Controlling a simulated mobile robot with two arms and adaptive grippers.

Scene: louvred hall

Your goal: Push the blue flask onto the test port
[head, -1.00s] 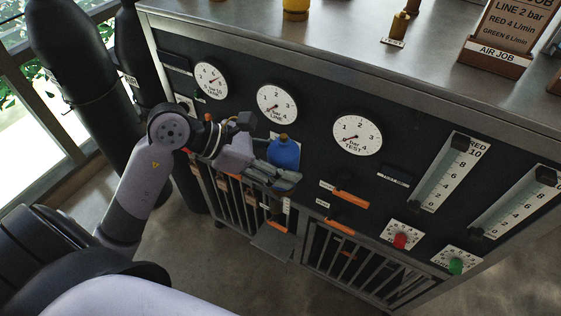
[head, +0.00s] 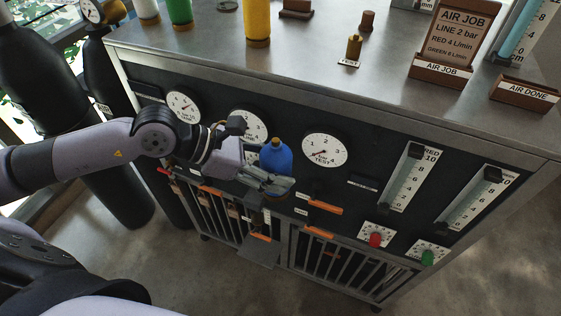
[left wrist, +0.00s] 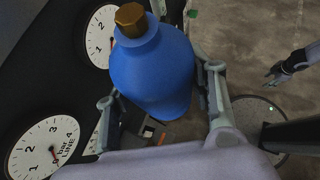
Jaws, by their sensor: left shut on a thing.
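The blue flask (head: 275,158), with a brown cap, is upright in my left gripper (head: 272,185), in front of the dark panel between the LINE gauge (head: 247,126) and the TEST gauge (head: 324,150). In the left wrist view the flask (left wrist: 155,75) stands between the two fingers of the left gripper (left wrist: 160,85), which are shut on it. The flask's base and the panel behind it are hidden, and I cannot make out the test port. My right gripper (left wrist: 279,73) shows small in the left wrist view, apart from the flask, its fingertips spread.
Flow tubes (head: 407,180) and red (head: 375,240) and green knobs (head: 428,257) are further right. Dark cylinders (head: 112,165) stand at the left. Bottles and signs stand on the bench top (head: 310,65).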

